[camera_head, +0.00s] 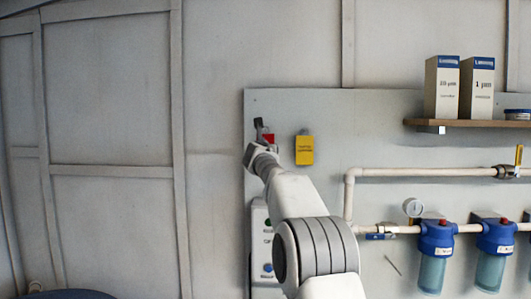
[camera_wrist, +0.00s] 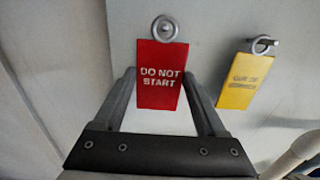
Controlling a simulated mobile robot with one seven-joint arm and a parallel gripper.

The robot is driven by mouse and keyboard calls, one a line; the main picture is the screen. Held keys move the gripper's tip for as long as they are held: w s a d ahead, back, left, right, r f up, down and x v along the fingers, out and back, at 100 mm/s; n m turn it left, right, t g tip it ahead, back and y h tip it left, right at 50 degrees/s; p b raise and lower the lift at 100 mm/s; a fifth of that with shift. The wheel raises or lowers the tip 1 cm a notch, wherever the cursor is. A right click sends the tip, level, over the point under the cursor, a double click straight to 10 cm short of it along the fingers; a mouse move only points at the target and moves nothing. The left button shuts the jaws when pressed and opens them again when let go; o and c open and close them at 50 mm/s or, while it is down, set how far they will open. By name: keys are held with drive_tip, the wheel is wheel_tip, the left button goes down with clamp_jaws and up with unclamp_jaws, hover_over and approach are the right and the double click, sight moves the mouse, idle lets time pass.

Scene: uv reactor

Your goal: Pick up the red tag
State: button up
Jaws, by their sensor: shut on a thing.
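The red tag (camera_wrist: 160,90) reads "DO NOT START" in white and has a metal ring at its top, at a round peg or hook on the panel. My gripper (camera_wrist: 159,76) is shut on the tag, one finger at each side edge. In the head view my gripper (camera_head: 262,133) is at the upper left of the grey panel, and only a small red part of the tag (camera_head: 269,138) shows beside it. Whether the ring is still over its hook I cannot tell.
A yellow tag (camera_wrist: 243,82) hangs from a hook close to the right; it also shows in the head view (camera_head: 304,151). White pipes (camera_head: 430,172), blue filter housings (camera_head: 437,236) and a shelf with boxes (camera_head: 455,123) are further right. A control box (camera_head: 262,240) is below.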

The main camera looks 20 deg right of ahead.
drive_tip(key=b+v, duration=0.7)
drive_tip(key=v, duration=0.9)
drive_tip(key=shift+d, duration=0.1)
